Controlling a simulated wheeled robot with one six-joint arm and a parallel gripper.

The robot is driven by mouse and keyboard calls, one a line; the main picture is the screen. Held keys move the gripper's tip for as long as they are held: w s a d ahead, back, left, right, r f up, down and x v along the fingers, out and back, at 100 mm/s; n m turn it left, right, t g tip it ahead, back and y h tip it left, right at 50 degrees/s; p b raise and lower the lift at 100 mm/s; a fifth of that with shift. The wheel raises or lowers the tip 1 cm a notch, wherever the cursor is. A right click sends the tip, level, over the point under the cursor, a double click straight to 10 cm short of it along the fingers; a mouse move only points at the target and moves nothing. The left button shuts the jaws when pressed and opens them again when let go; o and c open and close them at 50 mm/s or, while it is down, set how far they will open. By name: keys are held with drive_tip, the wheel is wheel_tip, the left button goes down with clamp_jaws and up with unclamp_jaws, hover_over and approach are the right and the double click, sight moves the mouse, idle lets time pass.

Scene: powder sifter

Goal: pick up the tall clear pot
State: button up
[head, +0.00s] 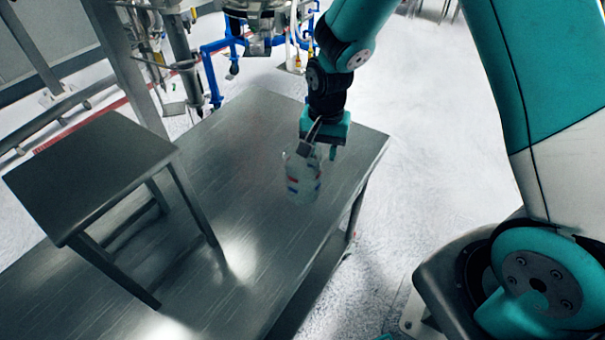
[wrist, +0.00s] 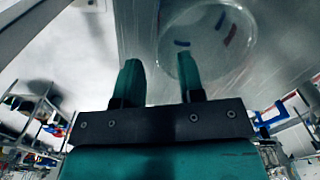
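The tall clear pot (head: 303,180) is see-through with small red and blue marks. In the head view it appears upright over the metal table, just below and left of my gripper (head: 320,145). In the wrist view, my gripper's (wrist: 160,80) two teal fingers are spread apart with a clear gap. The pot's round outline (wrist: 222,42) lies beyond the fingertips, offset to the right. The right finger overlaps its left part, and the left finger is outside it. I cannot tell whether a finger touches the pot.
The long metal table (head: 235,165) is mostly bare around the pot. A raised metal stand (head: 90,170) stands on its left part. Blue-framed equipment (head: 212,60) stands behind the table. Open white floor (head: 430,130) lies to the right.

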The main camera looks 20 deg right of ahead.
sight(320, 166)
drive_tip(key=shift+a+f+p, duration=0.2)
drive_tip(key=shift+f+p, duration=1.05)
drive_tip(key=shift+f, duration=1.5)
clamp_jaws()
